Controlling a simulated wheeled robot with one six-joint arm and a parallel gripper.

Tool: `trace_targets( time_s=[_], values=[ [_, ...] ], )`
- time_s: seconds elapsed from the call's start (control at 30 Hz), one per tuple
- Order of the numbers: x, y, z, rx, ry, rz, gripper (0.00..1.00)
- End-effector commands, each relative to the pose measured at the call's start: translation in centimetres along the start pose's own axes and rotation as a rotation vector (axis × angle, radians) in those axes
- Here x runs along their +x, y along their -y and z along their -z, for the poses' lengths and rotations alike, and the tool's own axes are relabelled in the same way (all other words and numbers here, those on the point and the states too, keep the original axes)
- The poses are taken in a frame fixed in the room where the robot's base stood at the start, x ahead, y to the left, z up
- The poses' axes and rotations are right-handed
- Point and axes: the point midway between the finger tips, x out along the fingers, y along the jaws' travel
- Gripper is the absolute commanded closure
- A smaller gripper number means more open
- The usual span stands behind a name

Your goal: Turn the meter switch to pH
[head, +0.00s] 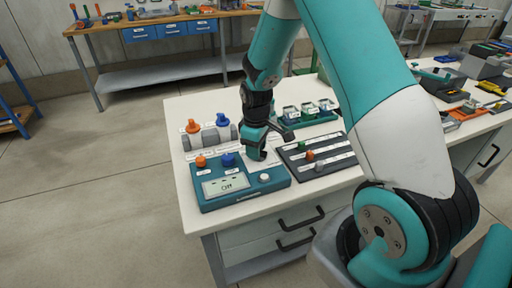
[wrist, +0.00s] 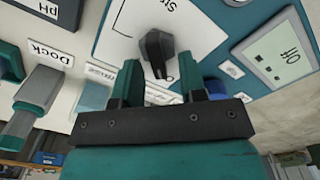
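The meter (head: 240,196) is a teal box at the front left of the white bench. Its display (head: 227,184) reads "Off", and the display also shows in the wrist view (wrist: 284,57). A dark knob (wrist: 158,46), apparently the meter switch, stands on a white panel (wrist: 120,35) with a partly hidden label beginning "St". In the head view my gripper (head: 256,152) hides this knob. My gripper (wrist: 160,64) is open and points down over the panel. Its fingertips lie on either side of the knob, with gaps showing. I cannot tell whether the fingertips reach its height.
Grey holders (head: 210,136) stand behind. A dark slotted tray (head: 318,155) lies right, and a green rack of jars (head: 308,114) lies beyond.

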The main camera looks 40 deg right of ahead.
Motion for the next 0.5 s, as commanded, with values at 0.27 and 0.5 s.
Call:
trace_targets(
  time_s=[0.27,0.5],
  values=[
    [-0.04,-0.01,0.01,0.0,0.0,0.0,1.0],
    [-0.07,-0.02,0.01,0.007,0.0,0.0,1.0]
  ],
)
